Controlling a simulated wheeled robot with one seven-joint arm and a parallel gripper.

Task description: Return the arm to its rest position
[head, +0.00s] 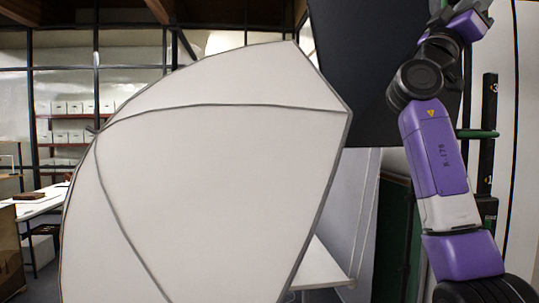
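My arm (436,160), purple, white and dark grey, stands at the right side of the head view. It rises from the bottom edge to a dark round joint and bends toward the top right corner. Its upper part is cut off by the top edge of the picture. I cannot make out my gripper or its fingers, nor whether it holds anything.
A large white panelled shape (220,180) with grey seams fills the middle, close by, and hides much of the room. A dark panel (375,70) stands behind my arm. Shelves with white boxes (75,107) and a table (38,203) are at the left.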

